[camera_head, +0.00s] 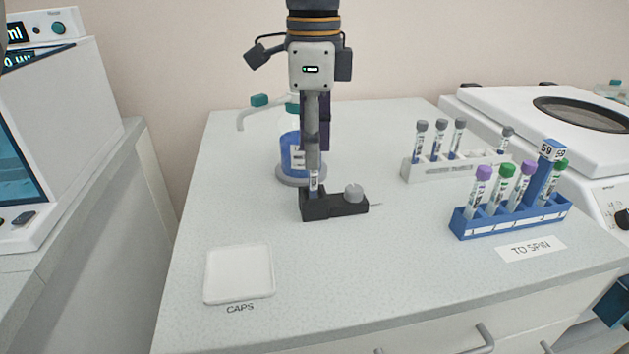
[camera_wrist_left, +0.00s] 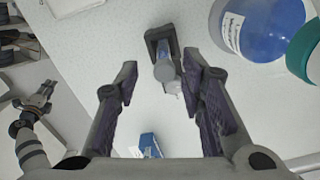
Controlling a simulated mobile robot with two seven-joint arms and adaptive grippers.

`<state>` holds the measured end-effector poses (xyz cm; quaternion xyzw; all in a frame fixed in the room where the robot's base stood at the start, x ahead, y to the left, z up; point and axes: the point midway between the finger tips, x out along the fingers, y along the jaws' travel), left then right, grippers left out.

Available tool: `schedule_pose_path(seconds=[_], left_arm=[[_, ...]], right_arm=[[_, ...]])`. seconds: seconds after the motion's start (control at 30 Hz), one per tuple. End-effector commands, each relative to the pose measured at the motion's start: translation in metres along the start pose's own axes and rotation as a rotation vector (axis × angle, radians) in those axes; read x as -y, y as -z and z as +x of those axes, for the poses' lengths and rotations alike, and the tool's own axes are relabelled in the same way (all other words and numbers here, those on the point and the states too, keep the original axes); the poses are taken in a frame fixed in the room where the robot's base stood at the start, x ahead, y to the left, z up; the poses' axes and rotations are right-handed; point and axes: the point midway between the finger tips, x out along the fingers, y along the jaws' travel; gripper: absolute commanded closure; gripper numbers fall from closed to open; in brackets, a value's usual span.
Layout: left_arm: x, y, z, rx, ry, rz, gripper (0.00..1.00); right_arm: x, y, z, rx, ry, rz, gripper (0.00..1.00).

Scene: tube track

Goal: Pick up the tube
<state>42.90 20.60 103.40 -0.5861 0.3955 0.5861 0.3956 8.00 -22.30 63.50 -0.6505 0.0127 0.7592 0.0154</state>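A tube (camera_head: 314,184) with a white label stands upright in a small black holder (camera_head: 322,207) on the bench. In the left wrist view the tube (camera_wrist_left: 164,69) is seen from above, in front of the black holder (camera_wrist_left: 152,36). My left gripper (camera_head: 314,162) points down over the holder, with its fingertips near the tube's upper part. In the wrist view the left gripper (camera_wrist_left: 160,78) is open, its fingers apart on either side of the tube. My right gripper (camera_wrist_left: 42,98) shows small at the left of the wrist view; its finger state is unclear.
A blue-filled bottle (camera_head: 289,155) stands just behind the holder. A blue rack (camera_head: 510,220) with several capped tubes and a white rack (camera_head: 455,168) stand to the right. A white CAPS tray (camera_head: 238,297) lies front left. The front middle bench is clear.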

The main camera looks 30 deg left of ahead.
Motion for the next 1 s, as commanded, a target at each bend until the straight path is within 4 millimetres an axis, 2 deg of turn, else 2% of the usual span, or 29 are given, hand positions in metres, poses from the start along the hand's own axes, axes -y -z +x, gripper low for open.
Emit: schedule_pose_path(seconds=[0.3, 0.53, 0.57, 0.7, 1.0], left_arm=[[0.003, -0.002, 0.052, -0.001, 0.0, 0.0, 0.64], [0.003, -0.002, 0.055, -0.001, 0.003, 0.0, 0.64], [0.003, -0.002, 0.055, -0.001, 0.003, 0.0, 0.68], [0.003, -0.002, 0.055, -0.001, 0.003, 0.0, 1.0], [0.003, -0.002, 0.055, -0.001, 0.002, 0.0, 1.0]], right_arm=[[0.0, 0.003, -0.003, -0.012, 0.0, 0.0, 0.67], [0.0, 0.003, -0.003, -0.012, 0.0, 0.0, 0.67], [0.0, 0.003, -0.003, -0.012, 0.0, 0.0, 0.67], [0.0, 0.003, -0.003, -0.012, 0.0, 0.0, 0.67], [0.0, 0.003, -0.003, -0.012, 0.0, 0.0, 0.67]])
